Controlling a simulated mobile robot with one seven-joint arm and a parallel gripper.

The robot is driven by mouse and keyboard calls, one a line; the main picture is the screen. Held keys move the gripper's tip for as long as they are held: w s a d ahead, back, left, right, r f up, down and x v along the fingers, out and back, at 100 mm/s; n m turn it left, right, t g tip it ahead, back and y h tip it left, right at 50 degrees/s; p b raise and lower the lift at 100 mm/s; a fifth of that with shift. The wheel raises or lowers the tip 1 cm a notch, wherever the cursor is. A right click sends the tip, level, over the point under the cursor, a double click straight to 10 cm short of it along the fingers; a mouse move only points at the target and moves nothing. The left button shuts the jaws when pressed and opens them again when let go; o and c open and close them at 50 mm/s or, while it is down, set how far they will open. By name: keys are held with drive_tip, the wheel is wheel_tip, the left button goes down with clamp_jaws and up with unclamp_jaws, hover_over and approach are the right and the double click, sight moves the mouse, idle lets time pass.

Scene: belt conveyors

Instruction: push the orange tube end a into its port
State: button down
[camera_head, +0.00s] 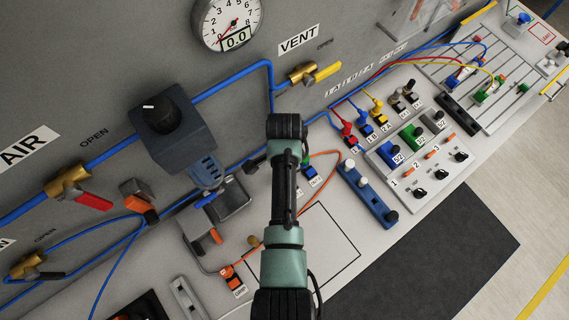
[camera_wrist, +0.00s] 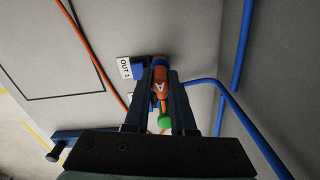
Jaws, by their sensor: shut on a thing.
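My gripper (camera_wrist: 161,80) is shut on orange tube end A (camera_wrist: 160,87), an orange piece marked "A" between the two dark fingers in the wrist view. Its far tip meets a blue fitting (camera_wrist: 159,61) beside the "OUT 1" label (camera_wrist: 125,69). I cannot tell how deep the tip sits in it. A green rounded part (camera_wrist: 164,121) shows between the fingers, nearer the wrist. In the head view my arm hides the fingers and the tube end; a blue block (camera_head: 309,171) shows just right of the arm.
An orange tube (camera_head: 326,184) curves along the panel, also seen in the wrist view (camera_wrist: 87,45). A blue pipe (camera_wrist: 231,100) bends close to the right finger. A blue bar with knobs (camera_head: 366,195) and several coloured connectors (camera_head: 375,106) stand to the right. The outlined square (camera_head: 335,240) looks clear.

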drive_tip(key=shift+f, duration=0.35)
idle(0.8)
drive_tip(key=shift+c, duration=1.4)
unclamp_jaws()
drive_tip(key=shift+r, duration=0.1)
wheel_tip(320, 180, up, 7)
drive_tip(key=p, duration=0.6)
drive_tip(key=shift+p, duration=0.35)
